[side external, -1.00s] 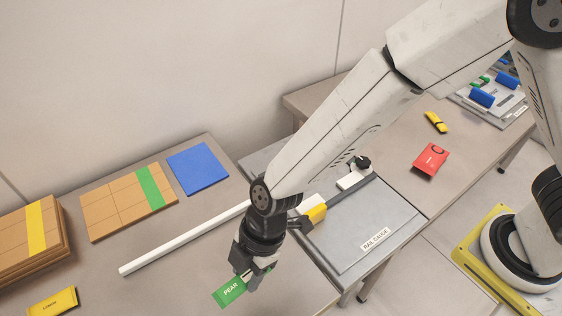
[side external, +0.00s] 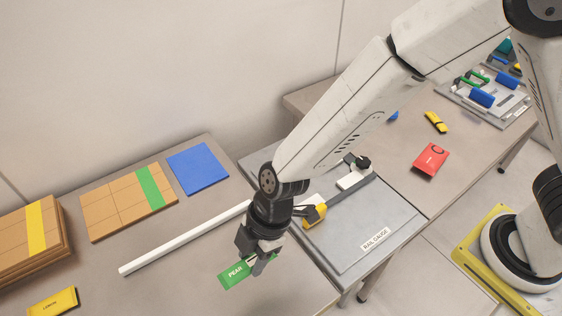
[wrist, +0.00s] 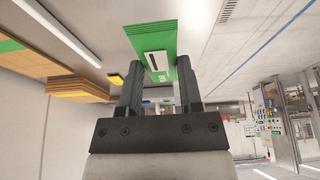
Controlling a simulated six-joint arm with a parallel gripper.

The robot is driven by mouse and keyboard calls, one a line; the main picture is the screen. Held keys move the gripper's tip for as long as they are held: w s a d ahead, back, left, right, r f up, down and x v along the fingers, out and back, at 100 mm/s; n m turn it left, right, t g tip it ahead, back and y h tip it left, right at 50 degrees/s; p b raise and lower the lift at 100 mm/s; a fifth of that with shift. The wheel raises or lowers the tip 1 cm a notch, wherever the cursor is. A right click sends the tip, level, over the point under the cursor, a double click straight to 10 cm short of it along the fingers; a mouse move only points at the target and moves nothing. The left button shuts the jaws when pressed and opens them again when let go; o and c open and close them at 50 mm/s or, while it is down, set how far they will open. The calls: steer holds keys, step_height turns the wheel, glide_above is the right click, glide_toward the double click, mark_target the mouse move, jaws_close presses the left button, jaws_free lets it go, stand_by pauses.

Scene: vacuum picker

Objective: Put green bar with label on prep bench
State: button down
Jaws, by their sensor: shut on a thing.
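The green bar with a white "PEAR" label (side external: 236,273) is between the fingers of my gripper (side external: 260,262), in the lower middle of the side view. My gripper is shut on it and points down over the near bench (side external: 180,285). The wrist view also shows the green bar (wrist: 149,40) between the two dark fingers (wrist: 160,92), with a white patch on its face. The side view does not clearly show whether the bar touches the bench top.
A white rod (side external: 180,240) lies left of my gripper. A blue square (side external: 198,168), a green-striped box (side external: 115,205), yellow-striped boxes (side external: 30,245) and a yellow "LEMON" bar (side external: 53,302) are farther left. The rail gauge plate (side external: 345,250) is right. A red packet (side external: 431,159) lies beyond.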

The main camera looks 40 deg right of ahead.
steer(key=w+d+m+t, duration=0.1)
steer(key=w+d+m, duration=0.25)
steer(key=d, duration=0.55)
steer(key=w+d+r+m+t+h, duration=0.1)
steer(key=w+d+m, duration=0.25)
steer(key=d, duration=0.45)
steer(key=w+d+m+t, duration=0.15)
steer(key=w+d, duration=0.25)
steer(key=d, duration=0.5)
steer(key=s+d+m+h, duration=0.1)
steer(key=s+d+m, duration=0.3)
steer(key=d, duration=0.8)
steer(key=s+d+r+m+t+h, duration=0.1)
steer(key=s+d+m, duration=0.3)
steer(key=d, duration=0.8)
steer(key=shift+s+m+h, duration=0.15)
steer(key=shift+m+h, duration=0.65)
steer(key=shift+m, duration=0.15)
steer(key=shift+d, duration=0.1)
glide_above(381, 143)
steer(key=f, duration=0.8)
steer(key=shift+s+f, duration=0.25)
steer(key=shift+w+f, duration=0.3)
steer(key=shift+f, duration=0.05)
